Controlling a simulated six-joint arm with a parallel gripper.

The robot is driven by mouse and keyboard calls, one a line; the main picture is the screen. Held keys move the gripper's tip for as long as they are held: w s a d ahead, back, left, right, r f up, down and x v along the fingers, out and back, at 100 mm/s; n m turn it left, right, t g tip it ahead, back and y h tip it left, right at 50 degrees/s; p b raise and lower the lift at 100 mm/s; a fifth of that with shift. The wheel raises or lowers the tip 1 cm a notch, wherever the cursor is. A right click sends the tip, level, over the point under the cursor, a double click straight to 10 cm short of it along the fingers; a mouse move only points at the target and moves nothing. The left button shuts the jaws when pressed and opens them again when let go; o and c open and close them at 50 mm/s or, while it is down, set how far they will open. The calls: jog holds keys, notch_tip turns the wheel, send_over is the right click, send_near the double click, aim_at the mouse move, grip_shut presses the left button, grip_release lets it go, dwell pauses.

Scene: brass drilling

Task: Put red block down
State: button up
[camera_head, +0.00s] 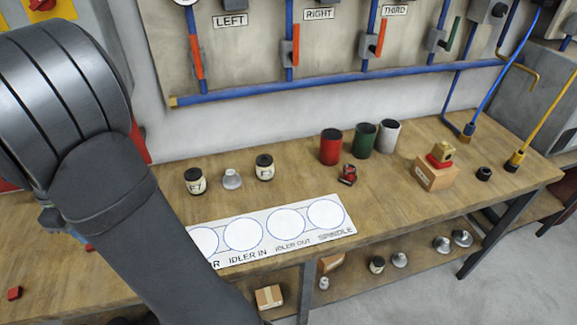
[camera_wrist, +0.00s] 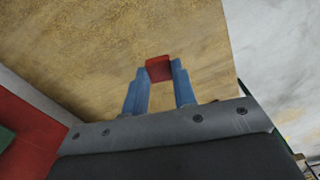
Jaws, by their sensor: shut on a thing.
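My gripper (camera_wrist: 159,70) has two blue fingers, which are shut on a small red block (camera_wrist: 159,67) in the wrist view. The block sits between the fingertips, with tan wooden surface behind it. I cannot tell how far it is from that surface. In the head view my dark arm covers the left side and hides most of the gripper. Another small red block (camera_head: 14,293) lies on the wooden bench (camera_head: 120,284) at the far left. A bit of red (camera_head: 89,247) shows beside my arm; I cannot tell what it is.
A white sheet with circles (camera_head: 265,240) lies at the bench's front edge, partly behind my arm. Jars (camera_head: 195,182), red (camera_head: 331,148), green and white cups, and a cardboard box (camera_head: 436,177) stand farther right. Bare bench shows at left.

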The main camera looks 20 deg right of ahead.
jog(key=w+d+m, duration=0.2)
jog(key=w+d, duration=0.4)
jog(key=d, duration=0.4)
jog(key=w+d+m, duration=0.3)
jog(key=w+d, duration=0.4)
jog(key=d, duration=0.3)
jog(key=w+d+m, duration=0.2)
jog(key=d, duration=1)
jog(key=w+d+m, duration=0.2)
jog(key=d, duration=1)
jog(key=s+d+m, duration=0.1)
jog(key=s+d, duration=0.2)
jog(key=d, duration=0.8)
jog(key=s+d+m, duration=0.2)
jog(key=d, duration=0.8)
jog(key=s+d+m, duration=0.3)
jog(key=s+d, duration=1.2)
jog(key=d, duration=0.5)
send_over(380, 177)
notch_tip(380, 177, down, 7)
jog(key=shift+s+r, duration=0.1)
jog(key=shift+r, duration=0.1)
jog(key=shift+f, duration=2.05)
jog(key=shift+f, duration=0.2)
